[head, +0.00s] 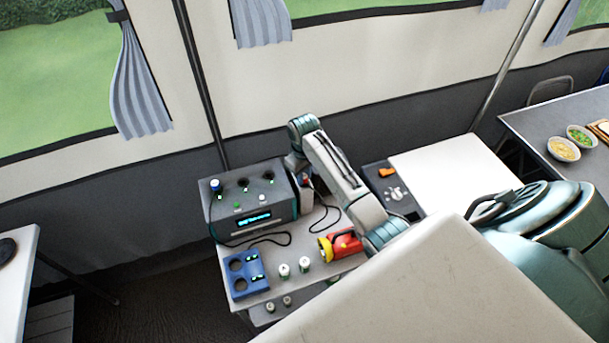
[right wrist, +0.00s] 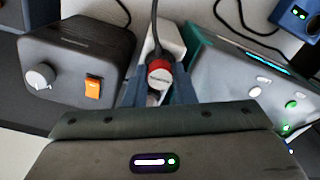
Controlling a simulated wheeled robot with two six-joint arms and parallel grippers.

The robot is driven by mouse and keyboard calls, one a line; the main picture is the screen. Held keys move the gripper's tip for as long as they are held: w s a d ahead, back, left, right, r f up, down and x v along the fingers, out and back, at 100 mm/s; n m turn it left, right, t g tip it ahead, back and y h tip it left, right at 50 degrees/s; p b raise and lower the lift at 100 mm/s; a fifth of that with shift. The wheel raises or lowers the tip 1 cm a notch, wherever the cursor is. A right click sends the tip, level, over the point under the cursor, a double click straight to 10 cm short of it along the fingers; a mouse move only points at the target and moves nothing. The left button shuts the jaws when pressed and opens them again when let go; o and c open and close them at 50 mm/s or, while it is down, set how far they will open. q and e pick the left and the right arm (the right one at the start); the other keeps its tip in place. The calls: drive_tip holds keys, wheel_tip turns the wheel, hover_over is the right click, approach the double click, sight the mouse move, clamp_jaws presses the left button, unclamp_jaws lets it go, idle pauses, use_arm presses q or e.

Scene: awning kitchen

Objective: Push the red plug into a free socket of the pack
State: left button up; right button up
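The pack (head: 262,222) is a grey box with a teal-edged front and a lit display, at the left of the small table. Its top has a blue-capped plug (head: 215,184) at the left and two dark round sockets, a middle one (head: 243,183) and a right one (head: 268,175). The red plug (right wrist: 159,70), with a black cable, sits between the fingers of my right gripper (right wrist: 157,92), which look closed on its sides. In the head view my right gripper (head: 304,184) is just right of the pack and mostly hides the plug. My left gripper is out of view.
A dark box (head: 392,188) with a knob and an orange switch stands right of my gripper. A blue charger (head: 248,275), white cylinders (head: 284,271) and a red-yellow flashlight (head: 341,245) lie in front of the pack. A white surface (head: 450,165) is clear at the right.

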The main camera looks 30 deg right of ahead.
drive_tip(key=shift+c, duration=0.8)
drive_tip(key=shift+r, duration=0.25)
drive_tip(key=shift+r+p, duration=0.55)
drive_tip(key=shift+r, duration=1)
drive_tip(key=shift+r, duration=0.1)
